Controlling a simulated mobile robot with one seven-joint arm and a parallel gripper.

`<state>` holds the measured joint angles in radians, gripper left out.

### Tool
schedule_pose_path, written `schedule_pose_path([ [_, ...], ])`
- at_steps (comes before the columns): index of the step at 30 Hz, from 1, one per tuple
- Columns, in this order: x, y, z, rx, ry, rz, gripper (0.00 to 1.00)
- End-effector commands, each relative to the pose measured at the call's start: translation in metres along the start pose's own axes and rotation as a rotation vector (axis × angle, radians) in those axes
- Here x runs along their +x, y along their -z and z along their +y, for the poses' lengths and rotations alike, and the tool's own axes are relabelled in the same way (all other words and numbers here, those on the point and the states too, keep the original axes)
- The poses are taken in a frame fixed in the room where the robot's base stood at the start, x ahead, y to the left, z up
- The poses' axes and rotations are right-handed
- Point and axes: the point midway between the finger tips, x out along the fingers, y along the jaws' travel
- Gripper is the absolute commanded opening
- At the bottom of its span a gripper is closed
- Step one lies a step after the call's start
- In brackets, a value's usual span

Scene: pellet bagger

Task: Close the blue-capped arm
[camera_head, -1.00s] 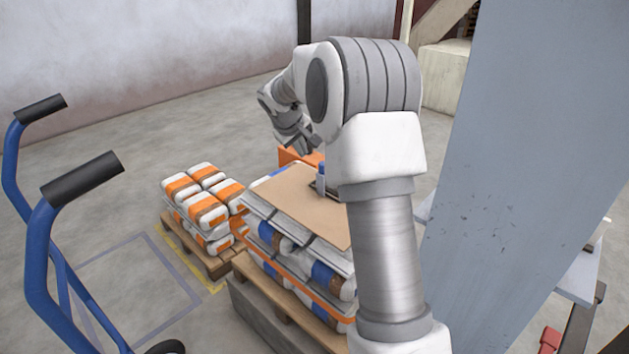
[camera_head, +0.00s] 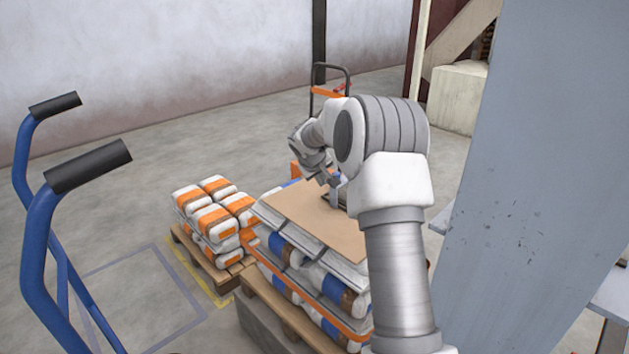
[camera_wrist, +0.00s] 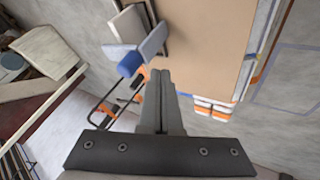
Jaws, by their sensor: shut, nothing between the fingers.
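The blue-capped arm (camera_wrist: 152,42) is a pale bar on a small grey device (camera_wrist: 130,20) that lies on brown cardboard (camera_wrist: 205,45). Its blue cap (camera_wrist: 130,64) is at the lower left of the bar in the wrist view. My gripper (camera_wrist: 160,73) is shut and empty, its fingertips just right of the cap and below the bar in that view. Whether they touch the arm I cannot tell. In the head view my gripper (camera_head: 333,182) is low over the cardboard beside the device, which is partly hidden by my arm.
The cardboard tops a strapped stack of blue-and-white bags (camera_head: 325,272) on a pallet. Orange-and-white bags (camera_head: 215,215) stand on another pallet to the left. A blue hand truck (camera_head: 45,220) is at the left front. A large grey panel (camera_head: 530,180) stands at the right.

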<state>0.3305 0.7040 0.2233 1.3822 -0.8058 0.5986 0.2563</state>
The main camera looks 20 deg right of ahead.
Motion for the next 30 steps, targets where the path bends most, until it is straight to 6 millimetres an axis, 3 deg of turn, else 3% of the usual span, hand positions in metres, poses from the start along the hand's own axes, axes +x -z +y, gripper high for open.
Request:
schedule_pose_path([
  [6,0.009,0.000,0.018,0.000,0.001,-0.002,0.00],
  [19,0.010,0.001,0.021,-0.001,0.001,-0.001,0.00],
  [30,0.017,0.003,0.039,-0.001,-0.004,0.002,0.00],
])
